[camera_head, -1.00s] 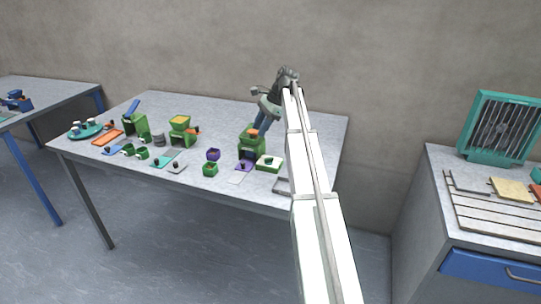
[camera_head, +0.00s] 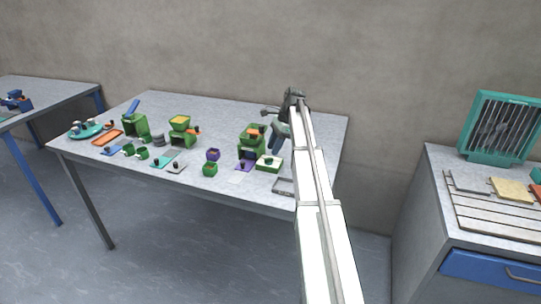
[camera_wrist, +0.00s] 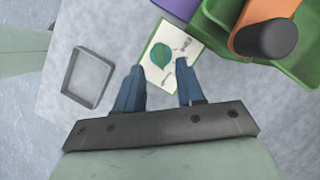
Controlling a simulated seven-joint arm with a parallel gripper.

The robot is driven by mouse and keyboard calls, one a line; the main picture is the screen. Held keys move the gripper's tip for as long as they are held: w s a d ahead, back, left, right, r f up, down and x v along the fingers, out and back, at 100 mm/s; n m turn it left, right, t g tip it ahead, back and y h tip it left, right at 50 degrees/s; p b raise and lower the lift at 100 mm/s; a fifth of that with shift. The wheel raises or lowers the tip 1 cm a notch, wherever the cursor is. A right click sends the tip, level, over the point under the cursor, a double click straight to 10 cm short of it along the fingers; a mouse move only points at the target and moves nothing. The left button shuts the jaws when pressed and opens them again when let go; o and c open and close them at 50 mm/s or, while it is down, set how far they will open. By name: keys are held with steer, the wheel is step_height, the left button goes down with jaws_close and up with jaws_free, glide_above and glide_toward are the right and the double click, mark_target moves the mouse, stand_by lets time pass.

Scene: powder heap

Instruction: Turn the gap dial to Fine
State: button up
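A white-topped panel with a green edge (camera_wrist: 172,50) lies ahead of my fingertips in the wrist view. It carries a rounded green piece (camera_wrist: 160,55) that looks like the dial, with small dark lettering beside it that I cannot read. The same panel (camera_head: 269,165) shows in the head view at the front right of the table. My gripper (camera_wrist: 158,78) is open and empty, its two blue fingers apart with the green piece seen between and beyond them. In the head view my gripper (camera_head: 279,138) is above and behind the panel, partly hidden by my arm.
A green machine (camera_head: 251,143) with an orange part (camera_wrist: 262,22) and black knob (camera_wrist: 266,40) stands close left of the panel. A purple piece (camera_wrist: 178,6) is beside it. A shallow grey tray (camera_wrist: 87,78) lies on the other side. Several small containers stand further left.

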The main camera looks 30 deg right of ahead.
mark_target(269, 159)
steer(key=shift+x, duration=2.05)
steer(key=shift+c, duration=0.3)
jaws_close()
